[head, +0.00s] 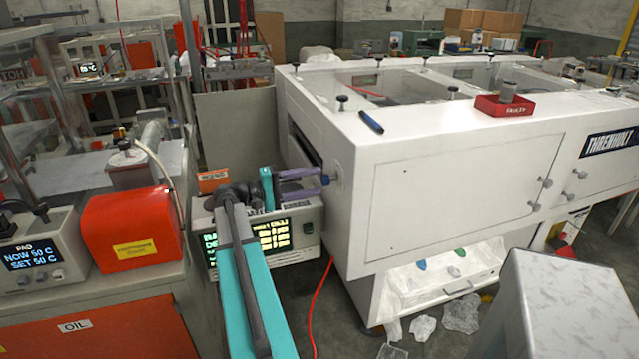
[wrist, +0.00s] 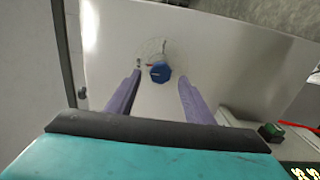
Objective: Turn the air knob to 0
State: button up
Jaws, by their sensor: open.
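The air knob is a small blue knob (wrist: 160,71) on the white side panel of the large white machine (head: 450,190). In the wrist view it has a faint round scale with a small red mark around its upper side; the numbers are too small to read. It also shows as a blue spot in the head view (head: 325,180). My gripper (wrist: 158,80) is open, its two purple fingers pointing at the panel, one on each side of the knob. A gap shows between each finger and the knob in the wrist view. In the head view my gripper (head: 319,182) is close to the panel.
A display box (head: 290,238) stands below my gripper. A red box (head: 130,222) and a heater unit (head: 40,250) stand at the left. A red cable (head: 322,300) runs down to the floor. A red tray (head: 504,105) and blue marker (head: 371,122) lie on the machine.

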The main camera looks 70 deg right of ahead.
jog(key=b+v, duration=0.1)
jog(key=v, duration=0.8)
jog(key=shift+w+a, duration=0.2)
jog(key=shift+s, duration=0.1)
